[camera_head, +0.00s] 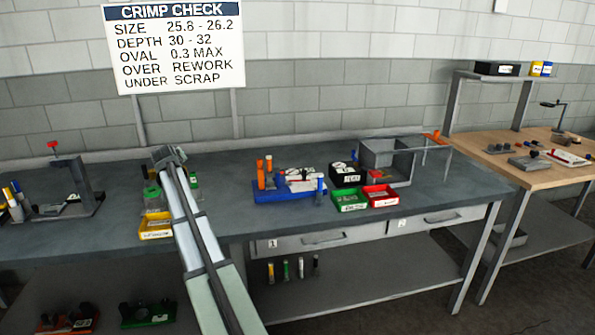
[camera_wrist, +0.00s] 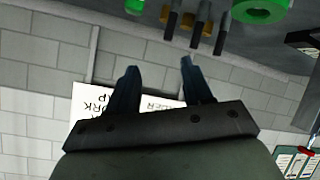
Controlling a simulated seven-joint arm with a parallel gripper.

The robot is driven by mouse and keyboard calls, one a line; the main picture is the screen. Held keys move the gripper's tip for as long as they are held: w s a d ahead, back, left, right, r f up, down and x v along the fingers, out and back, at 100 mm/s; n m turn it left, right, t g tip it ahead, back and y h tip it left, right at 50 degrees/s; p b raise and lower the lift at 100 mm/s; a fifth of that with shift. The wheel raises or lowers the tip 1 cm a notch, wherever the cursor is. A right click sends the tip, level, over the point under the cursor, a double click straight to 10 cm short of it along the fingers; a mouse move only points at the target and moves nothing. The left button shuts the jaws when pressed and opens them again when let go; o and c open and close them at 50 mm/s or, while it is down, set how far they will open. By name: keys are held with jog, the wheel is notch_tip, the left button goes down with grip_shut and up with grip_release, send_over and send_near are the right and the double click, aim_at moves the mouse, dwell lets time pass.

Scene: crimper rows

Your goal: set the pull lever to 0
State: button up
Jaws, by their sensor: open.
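I cannot tell for certain which part is the pull lever. An orange handle (camera_head: 432,137) sits at the right end of a grey frame fixture (camera_head: 384,158) at the back right of the bench. No scale or number shows on it. My gripper (camera_head: 168,154) is over the left part of the bench, well left of that handle. In the wrist view my gripper (camera_wrist: 158,78) has its two dark fingers apart, with nothing held between them. The orange handle is not seen in the wrist view.
A press with a red knob (camera_head: 53,145) stands at the left. A yellow bin (camera_head: 156,226), blue rack (camera_head: 290,190), green bin (camera_head: 349,200) and red bin (camera_head: 380,196) line the bench (camera_head: 450,190). A sign (camera_head: 178,47) stands behind. A wooden table (camera_head: 540,170) is at the right.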

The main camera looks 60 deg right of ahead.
jog(key=s+d+f+m+g+y, duration=0.1)
jog(key=s+d+f+g+y, duration=0.3)
jog(key=s+d, duration=0.65)
jog(key=m+g+y, duration=0.1)
jog(key=m, duration=0.3)
send_near(305, 171)
jog(key=x, duration=0.9)
jog(key=shift+w+d, duration=0.1)
jog(key=shift+w, duration=0.15)
jog(key=shift+c, duration=0.2)
grip_shut()
